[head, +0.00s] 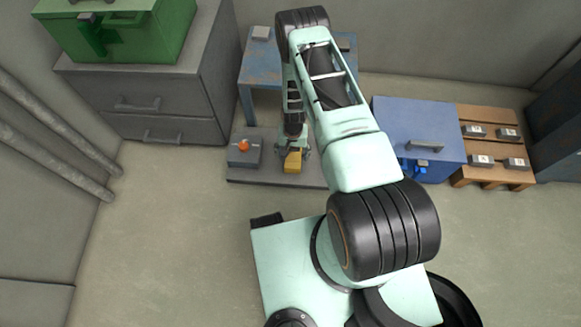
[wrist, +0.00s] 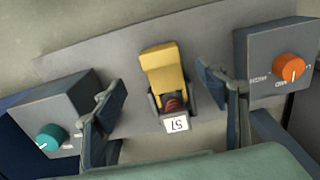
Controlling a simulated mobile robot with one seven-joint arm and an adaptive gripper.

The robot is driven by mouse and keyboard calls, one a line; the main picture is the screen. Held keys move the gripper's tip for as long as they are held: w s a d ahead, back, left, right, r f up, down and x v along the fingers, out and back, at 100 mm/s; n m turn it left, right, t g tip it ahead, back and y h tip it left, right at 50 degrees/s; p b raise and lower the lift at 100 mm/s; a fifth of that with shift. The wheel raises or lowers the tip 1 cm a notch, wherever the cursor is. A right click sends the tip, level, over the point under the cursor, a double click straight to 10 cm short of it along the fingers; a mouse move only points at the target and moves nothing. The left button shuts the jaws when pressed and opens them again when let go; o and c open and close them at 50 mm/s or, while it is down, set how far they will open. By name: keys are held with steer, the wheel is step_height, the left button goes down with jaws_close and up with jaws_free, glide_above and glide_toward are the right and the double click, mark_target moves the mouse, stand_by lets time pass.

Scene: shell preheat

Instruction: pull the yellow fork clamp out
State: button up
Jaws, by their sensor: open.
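Something reddish shows in the block's opening beside the clamp. The clamp also shows in the head view (head: 292,162), on the low grey plate. My gripper (wrist: 160,100) is open, with one finger on each side of the clamp and block, visible gaps between. In the head view my gripper (head: 293,150) is just over the clamp, partly hidden by my arm.
A grey box with an orange knob (wrist: 289,67) stands on one side, and one with a teal knob (wrist: 49,137) on the other. A blue worn table (head: 262,62) is behind. A blue chest (head: 420,130) and a wooden pallet with several labelled blocks (head: 493,180) stand right.

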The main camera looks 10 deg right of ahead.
mark_target(293, 166)
step_height(293, 166, down, 10)
steer(key=b, duration=0.4)
steer(key=shift+f, duration=0.2)
